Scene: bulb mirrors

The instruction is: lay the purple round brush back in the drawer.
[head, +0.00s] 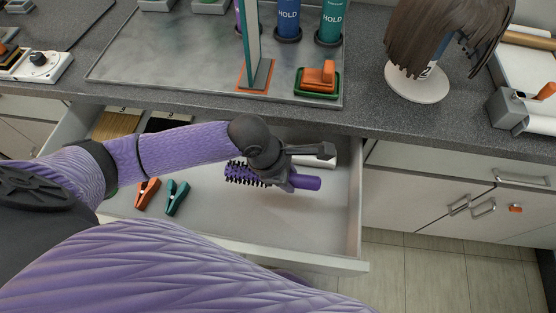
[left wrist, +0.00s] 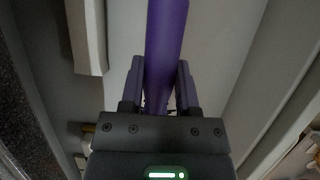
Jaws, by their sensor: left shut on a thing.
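The purple round brush (head: 306,183) has black bristles at its left end and a smooth purple handle at its right. My left gripper (head: 284,181) is shut on it and holds it over the open drawer (head: 310,223). In the left wrist view the purple handle (left wrist: 165,45) runs up between the two fingers (left wrist: 158,88). I cannot tell whether the brush touches the drawer floor. My right gripper is not in view.
An orange clip (head: 147,193) and a teal clip (head: 176,197) lie in the drawer's left part. A white object (head: 318,161) lies behind the brush. The counter above carries a tray (head: 170,75) with a mirror (head: 253,45) and bottles. The drawer's front right floor is clear.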

